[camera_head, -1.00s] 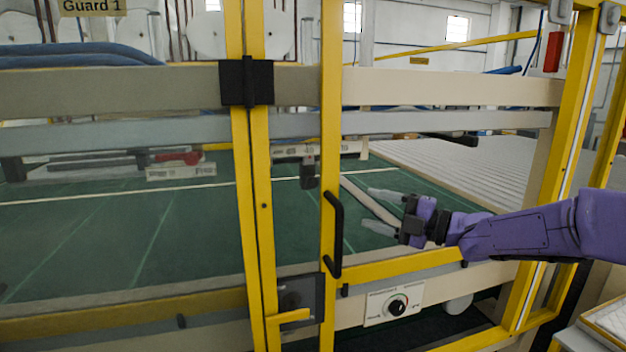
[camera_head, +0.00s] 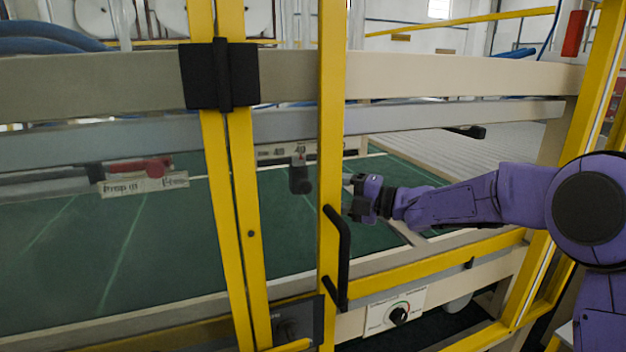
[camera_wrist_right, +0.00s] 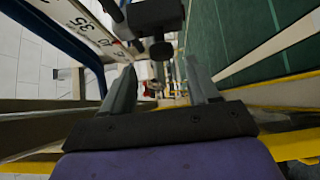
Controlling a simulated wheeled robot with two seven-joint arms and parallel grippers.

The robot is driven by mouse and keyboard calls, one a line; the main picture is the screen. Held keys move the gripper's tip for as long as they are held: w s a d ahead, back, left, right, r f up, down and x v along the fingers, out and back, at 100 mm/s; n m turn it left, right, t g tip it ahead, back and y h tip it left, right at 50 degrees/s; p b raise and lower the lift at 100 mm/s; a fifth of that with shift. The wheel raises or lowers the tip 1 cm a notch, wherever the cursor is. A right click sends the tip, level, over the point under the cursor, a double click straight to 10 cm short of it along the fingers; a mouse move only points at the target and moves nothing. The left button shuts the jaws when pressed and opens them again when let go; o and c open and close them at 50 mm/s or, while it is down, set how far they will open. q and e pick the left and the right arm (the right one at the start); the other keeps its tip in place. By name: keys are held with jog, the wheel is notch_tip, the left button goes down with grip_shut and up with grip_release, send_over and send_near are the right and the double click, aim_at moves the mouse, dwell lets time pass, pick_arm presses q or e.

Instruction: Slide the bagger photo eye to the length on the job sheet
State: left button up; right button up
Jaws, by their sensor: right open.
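The photo eye appears to be a small dark block (camera_head: 300,178) hanging under a numbered scale rail (camera_head: 275,152), inside the yellow-framed guard. A red pointer shows above it on the scale. My right gripper (camera_head: 357,198) is inside the guard, just right of the block; the yellow post hides its fingertips in the head view. In the right wrist view the gripper (camera_wrist_right: 161,85) is open and empty, with the dark block (camera_wrist_right: 156,18) ahead of its fingers. The scale (camera_wrist_right: 88,25) shows a 35 there. My left gripper is not in view.
A yellow post with a black handle (camera_head: 337,255) stands close left of my right gripper. A yellow lower rail (camera_head: 430,270) and pale upper beams (camera_head: 450,75) bound the opening. A dial panel (camera_head: 396,310) sits below. Green belt (camera_head: 270,220) lies beneath.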

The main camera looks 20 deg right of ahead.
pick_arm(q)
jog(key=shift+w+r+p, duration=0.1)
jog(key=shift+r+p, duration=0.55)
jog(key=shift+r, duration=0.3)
pick_arm(e)
jog(key=x, duration=0.5)
jog(key=shift+d+f, duration=0.15)
